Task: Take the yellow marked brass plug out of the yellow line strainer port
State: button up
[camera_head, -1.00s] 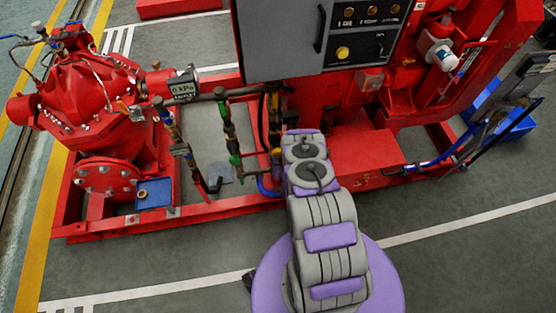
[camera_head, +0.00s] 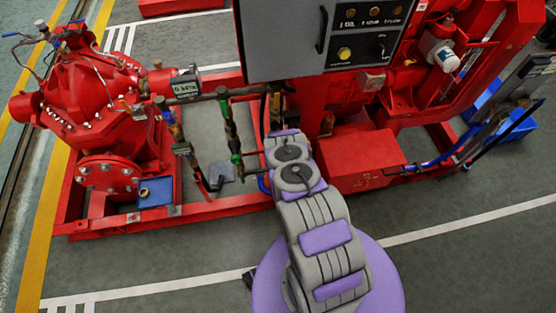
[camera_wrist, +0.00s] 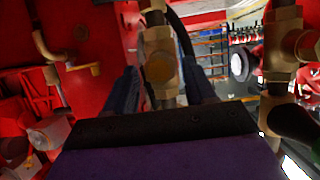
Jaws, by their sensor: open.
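In the wrist view my gripper (camera_wrist: 160,66) is open, with one dark blue finger on each side of an upright brass fitting (camera_wrist: 161,62). I cannot tell whether the fingers touch it. No yellow mark shows clearly on this fitting, so I cannot tell whether it is the yellow line strainer or its plug. In the head view my arm hides the gripper. Slim pipework with a yellowish part (camera_head: 170,117) and a green-marked part (camera_head: 236,158) stands left of my arm; the marked plug is not distinguishable.
A second brass fitting (camera_wrist: 283,45) stands close on the right in the wrist view, and a bent brass pipe (camera_wrist: 62,58) is on the left. A blue tray (camera_head: 157,200) with a small brass-coloured ring sits on the red base frame. A grey control panel (camera_head: 290,45) overhangs behind my arm.

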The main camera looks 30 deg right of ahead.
jog(key=m+y, duration=0.1)
jog(key=m+t+b, duration=0.1)
jog(key=m+y, duration=0.1)
jog(key=m, duration=0.1)
jog(key=shift+d+f+y, duration=0.15)
jog(key=shift+d+y, duration=0.1)
jog(key=shift+y, duration=0.05)
jog(key=shift+c, duration=0.2)
grip_shut()
jog(key=shift+a+n+g+h+p, duration=0.15)
jog(key=shift+n+g+h+p, duration=0.1)
jog(key=shift+n+h, duration=0.6)
jog(key=shift+a+n+g+h+p, duration=0.1)
jog(key=shift+n+g+h+p, duration=0.25)
jog(key=shift+n, duration=0.8)
